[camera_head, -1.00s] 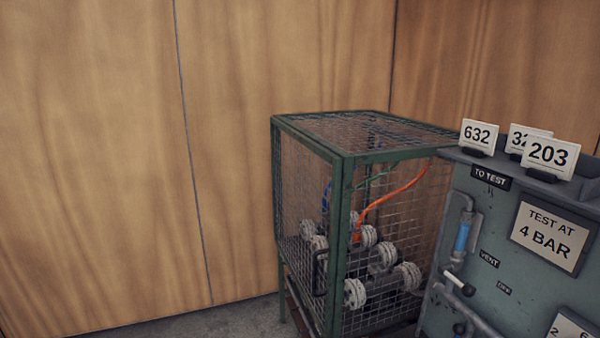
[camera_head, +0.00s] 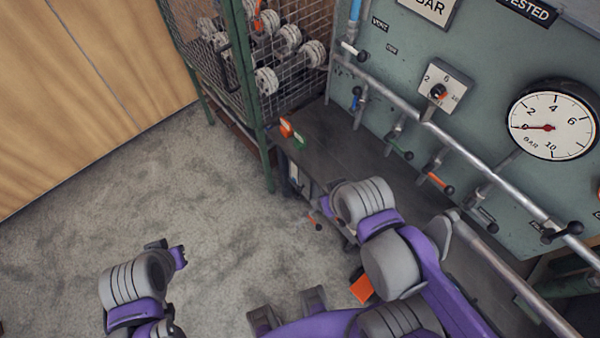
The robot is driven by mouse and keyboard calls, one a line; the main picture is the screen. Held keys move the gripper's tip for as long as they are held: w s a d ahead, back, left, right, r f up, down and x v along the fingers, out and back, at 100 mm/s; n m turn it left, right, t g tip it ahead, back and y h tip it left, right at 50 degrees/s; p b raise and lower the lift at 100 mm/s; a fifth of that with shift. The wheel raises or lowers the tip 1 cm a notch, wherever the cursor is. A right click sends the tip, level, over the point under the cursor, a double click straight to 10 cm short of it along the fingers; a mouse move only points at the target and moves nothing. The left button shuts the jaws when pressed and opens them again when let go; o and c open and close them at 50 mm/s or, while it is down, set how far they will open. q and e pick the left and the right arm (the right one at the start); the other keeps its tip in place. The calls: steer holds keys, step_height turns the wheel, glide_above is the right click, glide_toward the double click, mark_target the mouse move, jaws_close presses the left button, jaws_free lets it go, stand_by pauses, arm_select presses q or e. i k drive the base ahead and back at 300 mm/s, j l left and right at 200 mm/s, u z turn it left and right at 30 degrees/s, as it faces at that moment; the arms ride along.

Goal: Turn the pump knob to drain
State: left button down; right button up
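A small dark knob (camera_head: 438,91) with an orange-red mark sits on a pale square plate marked 2, 6 and 10 on the grey-green panel. No pump or drain label is readable, so I cannot tell whether this is the pump knob. My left arm shows at the lower left over the floor; its fingers are not clear. My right arm rises at the lower centre in front of the bench. Two dark blocks at the bottom centre may be fingers of a gripper of mine, but I cannot tell. Neither arm touches the panel.
A round gauge (camera_head: 552,125) has its red needle near zero. A silver pipe (camera_head: 470,155) with several levers crosses the panel above the dark bench (camera_head: 345,150). Red and green blocks (camera_head: 293,133) lie on the bench. A mesh cage (camera_head: 245,80) stands left; carpet (camera_head: 110,215) is open.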

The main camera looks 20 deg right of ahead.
mark_target(340, 222)
steer(key=k+j+z, duration=0.25)
steer(key=z, duration=0.2)
steer(key=k+j+z, duration=0.1)
steer(key=k+z, duration=0.8)
steer(key=i+l+u, duration=0.1)
steer(key=u, duration=0.3)
steer(key=i+l+u, duration=0.15)
steer(key=u, duration=0.3)
steer(key=i+l+u, duration=0.25)
steer(key=u, duration=0.15)
